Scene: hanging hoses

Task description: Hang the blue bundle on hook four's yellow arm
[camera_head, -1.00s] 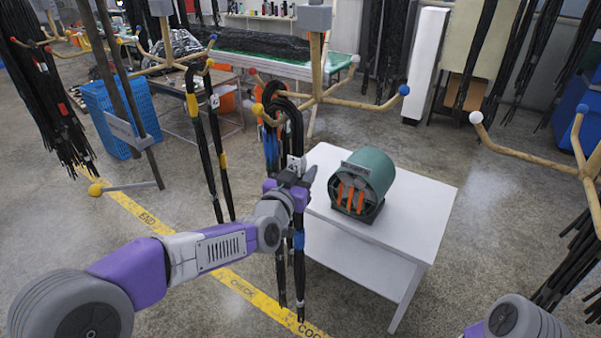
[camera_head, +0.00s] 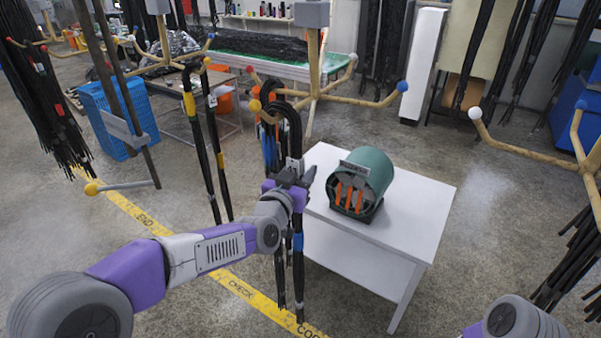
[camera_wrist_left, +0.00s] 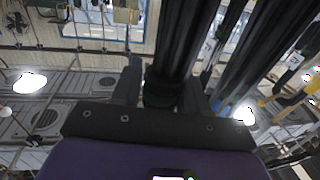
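The blue bundle (camera_head: 298,242), black hoses with a blue band low down, hangs upright in front of the hook stand. My left gripper (camera_head: 296,177) is at its upper part, just below the looped top, with a pale tag beside it. In the left wrist view the gripper's fingers (camera_wrist_left: 160,92) flank the black hoses (camera_wrist_left: 185,35) and appear shut on them. The hook's yellow-tipped arm (camera_head: 256,106) is just left of the loop. Whether the loop rests on that arm or is in front of it, I cannot tell. My right gripper is out of view.
Another bundle with blue and orange parts (camera_head: 270,148) hangs close behind. The same stand has red, white and blue-tipped arms (camera_head: 402,87). A white table (camera_head: 415,205) with a green drum (camera_head: 365,170) stands to the right. More bundles hang at left (camera_head: 205,140).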

